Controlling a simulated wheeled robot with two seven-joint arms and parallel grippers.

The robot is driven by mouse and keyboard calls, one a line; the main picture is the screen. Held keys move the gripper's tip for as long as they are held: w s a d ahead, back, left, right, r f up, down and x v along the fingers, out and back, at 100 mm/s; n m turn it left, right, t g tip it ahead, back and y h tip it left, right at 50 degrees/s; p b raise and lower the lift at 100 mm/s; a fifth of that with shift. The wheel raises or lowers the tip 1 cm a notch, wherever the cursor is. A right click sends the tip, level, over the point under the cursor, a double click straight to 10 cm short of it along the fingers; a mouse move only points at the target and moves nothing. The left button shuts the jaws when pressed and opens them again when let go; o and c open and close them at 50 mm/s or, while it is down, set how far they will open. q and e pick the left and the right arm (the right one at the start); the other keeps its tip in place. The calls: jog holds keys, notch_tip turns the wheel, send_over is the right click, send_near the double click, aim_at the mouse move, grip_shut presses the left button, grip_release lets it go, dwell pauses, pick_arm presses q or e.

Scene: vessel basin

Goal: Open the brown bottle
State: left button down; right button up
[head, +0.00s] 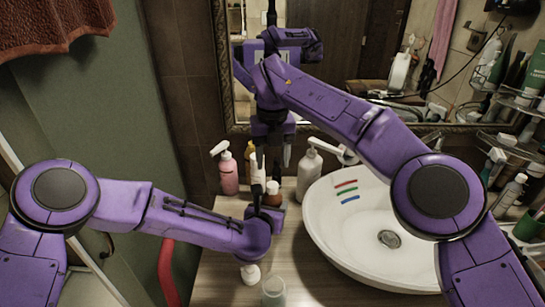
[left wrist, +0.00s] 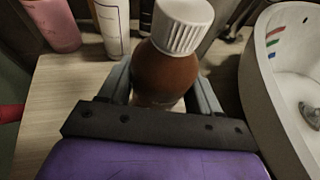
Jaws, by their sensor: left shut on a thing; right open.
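The brown bottle (head: 271,200) stands on the wooden counter left of the basin, its white ribbed cap (left wrist: 181,25) on top. In the left wrist view the brown body (left wrist: 165,75) sits between the fingers of my left gripper (left wrist: 163,88), which is shut on it below the cap. In the head view my left gripper (head: 262,208) is low at the bottle, partly hidden by my wrist. My right gripper (head: 273,158) is open and empty, pointing down above the bottle and apart from the cap.
A pink pump bottle (head: 228,178), a white bottle (head: 258,172) and a white pump bottle (head: 308,172) stand close behind. The white basin (head: 345,240) is at the right. A small white item (head: 250,274) and a clear cup (head: 273,291) are in front.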

aim_at(272, 185)
pick_arm(q)
jog(key=shift+s+f, duration=0.1)
jog(key=shift+f, duration=0.15)
pick_arm(e)
jog(key=shift+f+m, duration=0.15)
jog(key=shift+m, duration=0.65)
notch_tip(272, 185, down, 8)
jog(key=shift+w+r, duration=0.1)
grip_shut()
jog(key=shift+r, duration=0.1)
jog(key=shift+r, duration=1)
jog(key=shift+r, duration=0.1)
